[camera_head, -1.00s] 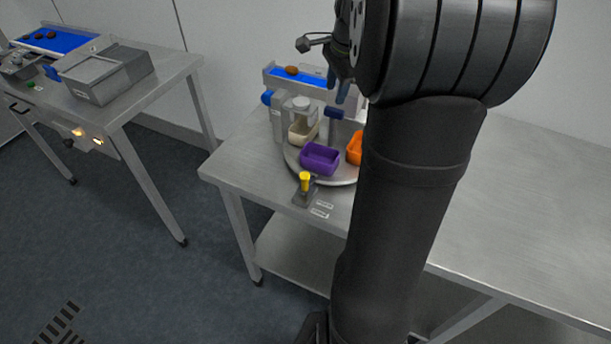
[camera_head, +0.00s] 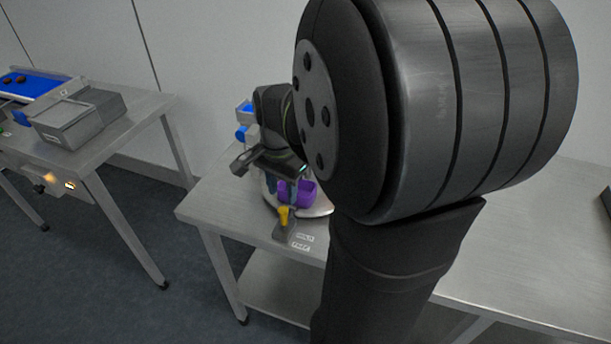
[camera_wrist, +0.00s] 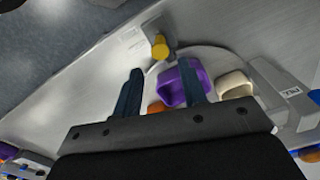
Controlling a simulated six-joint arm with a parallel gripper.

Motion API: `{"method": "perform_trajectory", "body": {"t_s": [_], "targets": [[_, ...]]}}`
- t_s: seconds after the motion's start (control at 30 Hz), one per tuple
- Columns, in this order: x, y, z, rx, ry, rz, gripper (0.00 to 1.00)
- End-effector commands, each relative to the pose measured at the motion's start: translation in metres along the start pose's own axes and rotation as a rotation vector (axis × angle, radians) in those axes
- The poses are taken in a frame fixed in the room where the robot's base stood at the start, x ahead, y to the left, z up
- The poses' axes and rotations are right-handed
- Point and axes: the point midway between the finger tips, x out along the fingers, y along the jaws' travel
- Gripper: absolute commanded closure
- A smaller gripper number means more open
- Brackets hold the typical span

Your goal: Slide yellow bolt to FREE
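The yellow bolt (camera_head: 284,215) stands upright on a small grey base near the front edge of the right table. In the head view its knob is on the side of the base nearer the HOLD label (camera_head: 305,237), with the FREE label (camera_head: 301,246) closer to the table edge. My gripper (camera_head: 281,192) is above the turntable, just behind the bolt. In the wrist view my gripper (camera_wrist: 160,66) is open and empty, its two dark blue fingers apart. The bolt (camera_wrist: 160,47) shows beyond the fingertips, not touching them as far as I can tell.
A purple bin (camera_wrist: 182,84) on the round turntable lies close behind the fingers. A cream bin (camera_wrist: 235,86) and a partly hidden orange bin (camera_wrist: 156,107) are beside it. Another table with a grey box (camera_head: 75,120) stands at the left.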

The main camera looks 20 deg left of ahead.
Motion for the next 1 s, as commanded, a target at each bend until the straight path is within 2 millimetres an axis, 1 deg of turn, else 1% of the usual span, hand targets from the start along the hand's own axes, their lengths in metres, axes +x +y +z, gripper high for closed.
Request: {"method": "perform_trajectory", "body": {"t_s": [0.03, 0.2, 0.3, 0.4, 0.53, 0.8, 0.83, 0.87, 1.0], "targets": [[0.012, 0.0, 0.0, 0.0, -0.003, 0.004, 0.62], [0.046, 0.001, 0.0, 0.001, -0.003, 0.003, 0.62], [0.061, 0.0, 0.0, 0.001, -0.002, 0.002, 0.62], [0.071, 0.0, 0.0, 0.001, -0.001, 0.001, 0.62], [0.078, 0.0, 0.0, 0.001, 0.0, 0.0, 0.62], [0.079, 0.0, 0.0, 0.001, 0.001, -0.001, 0.62], [0.079, 0.0, 0.0, 0.001, 0.001, -0.001, 0.66], [0.079, 0.0, 0.0, 0.001, 0.001, -0.001, 0.72], [0.079, 0.0, 0.0, 0.001, 0.001, -0.001, 0.99]]}}
